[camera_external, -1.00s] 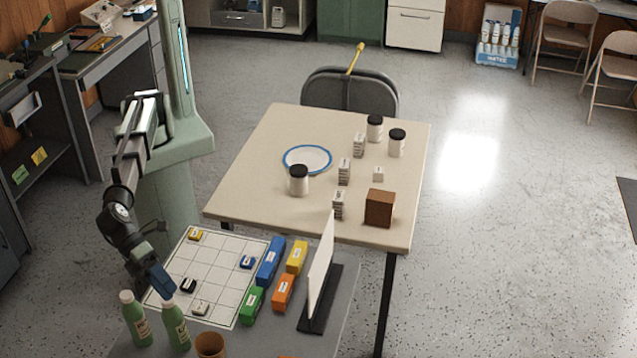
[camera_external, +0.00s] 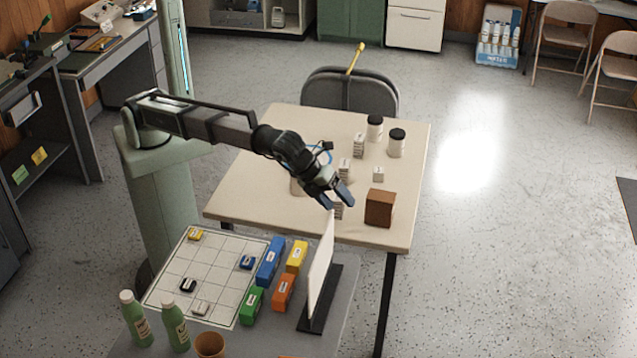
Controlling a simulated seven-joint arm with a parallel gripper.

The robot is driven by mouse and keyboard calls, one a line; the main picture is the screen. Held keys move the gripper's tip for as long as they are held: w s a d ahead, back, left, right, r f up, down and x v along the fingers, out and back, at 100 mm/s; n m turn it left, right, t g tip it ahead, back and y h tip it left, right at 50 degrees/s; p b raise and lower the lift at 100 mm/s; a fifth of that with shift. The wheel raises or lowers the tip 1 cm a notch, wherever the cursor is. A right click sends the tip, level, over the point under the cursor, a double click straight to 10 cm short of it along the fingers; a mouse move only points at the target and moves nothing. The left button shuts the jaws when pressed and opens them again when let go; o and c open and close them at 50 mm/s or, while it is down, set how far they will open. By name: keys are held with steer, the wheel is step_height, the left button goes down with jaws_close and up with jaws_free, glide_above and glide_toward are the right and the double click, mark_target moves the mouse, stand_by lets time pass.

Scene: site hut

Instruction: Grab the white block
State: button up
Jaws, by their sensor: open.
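A small white block (camera_external: 378,174) with a dark mark sits on the beige table (camera_external: 270,140), right of the middle. Another whitish block (camera_external: 201,308) lies on the white grid board (camera_external: 165,290) on the nearer grey table. My gripper (camera_external: 337,199) is open and empty, its blue fingers pointing down and to the right. It hangs over the beige table's near part, left of the small white block and apart from it.
A brown wooden block (camera_external: 380,208) stands near the small white block. White labelled stacks (camera_external: 358,145) and black-lidded jars (camera_external: 397,143) stand around it. An upright white panel (camera_external: 320,270) rises on the nearer table, close to my gripper in the picture.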

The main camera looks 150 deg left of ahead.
steer(key=s+a+g, duration=0.1)
steer(key=s+a, duration=0.3)
steer(key=a, duration=0.4)
steer(key=s+a+g, duration=0.1)
steer(key=s+a, duration=0.3)
steer(key=a, duration=0.3)
steer(key=n+g+h, duration=0.2)
steer(key=n+h, duration=0.3)
steer(key=h, duration=0.1)
glide_above(379, 170)
step_height(379, 170, down, 14)
steer(key=f, duration=0.7)
steer(key=shift+s+a+f, duration=0.15)
steer(key=shift+s+f, duration=0.15)
steer(key=shift+w+f, duration=0.15)
steer(key=shift+f, duration=1.2)
steer(key=shift+w+f, duration=0.1)
steer(key=shift+f, duration=1.25)
steer(key=c, duration=1.1)
